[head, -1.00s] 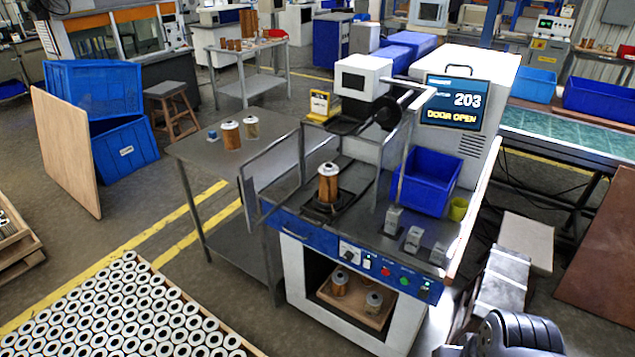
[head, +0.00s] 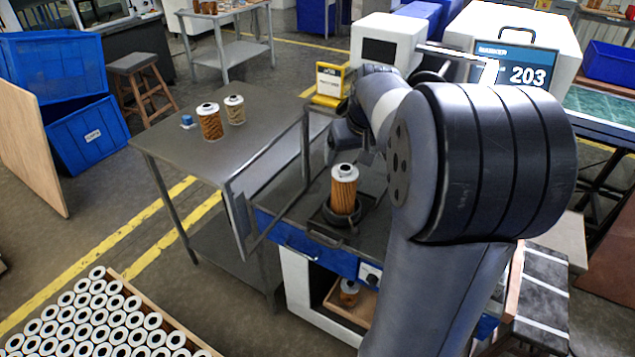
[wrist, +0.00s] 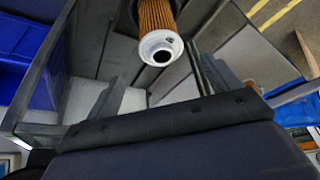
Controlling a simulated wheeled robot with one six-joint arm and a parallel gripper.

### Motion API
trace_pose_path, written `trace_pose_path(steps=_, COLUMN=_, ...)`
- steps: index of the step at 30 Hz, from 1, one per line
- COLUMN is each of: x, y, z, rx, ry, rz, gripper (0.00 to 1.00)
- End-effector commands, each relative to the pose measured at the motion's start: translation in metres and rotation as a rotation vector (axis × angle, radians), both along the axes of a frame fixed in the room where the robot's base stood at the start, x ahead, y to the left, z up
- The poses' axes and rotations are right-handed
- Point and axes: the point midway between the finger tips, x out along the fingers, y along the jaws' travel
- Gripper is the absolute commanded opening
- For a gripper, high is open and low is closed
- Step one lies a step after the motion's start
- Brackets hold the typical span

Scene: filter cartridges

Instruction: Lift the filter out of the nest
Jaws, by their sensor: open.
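The filter (head: 344,192), a cylinder with orange-brown pleats and a pale end cap with a dark hole, stands upright in the dark nest (head: 326,226) on the machine's deck. In the wrist view the filter (wrist: 158,22) is at the top centre, its capped end towards the camera. My gripper (wrist: 168,88) is open and empty, a finger on each side below the cap in the picture. The filter appears ahead of the fingertips, and I see no contact. In the head view my arm hides much of the gripper.
A thin guard panel (head: 262,178) stands left of the nest. Two more filters (head: 210,122) (head: 235,110) and a small blue item stand on the side table (head: 170,150). A display (head: 530,72) reads 203. My arm covers the deck's right side.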

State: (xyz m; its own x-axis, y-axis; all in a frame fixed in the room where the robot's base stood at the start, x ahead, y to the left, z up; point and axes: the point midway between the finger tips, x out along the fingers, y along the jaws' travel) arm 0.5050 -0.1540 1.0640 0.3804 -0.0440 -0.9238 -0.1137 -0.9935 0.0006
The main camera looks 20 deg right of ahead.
Motion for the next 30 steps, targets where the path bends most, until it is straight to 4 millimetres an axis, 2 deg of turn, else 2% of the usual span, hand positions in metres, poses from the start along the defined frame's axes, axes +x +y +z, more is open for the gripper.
trace_pose_path(steps=6, x=0.012, y=0.000, z=-0.033, rx=0.002, ry=0.004, rz=0.002, gripper=0.85)
trace_pose_path(steps=13, x=0.018, y=0.000, z=-0.050, rx=0.002, ry=0.004, rz=0.002, gripper=0.85)
trace_pose_path(steps=21, x=0.030, y=0.002, z=-0.086, rx=0.002, ry=0.004, rz=0.002, gripper=0.85)
trace_pose_path(steps=30, x=0.033, y=0.002, z=-0.093, rx=0.001, ry=0.001, rz=0.001, gripper=0.85)
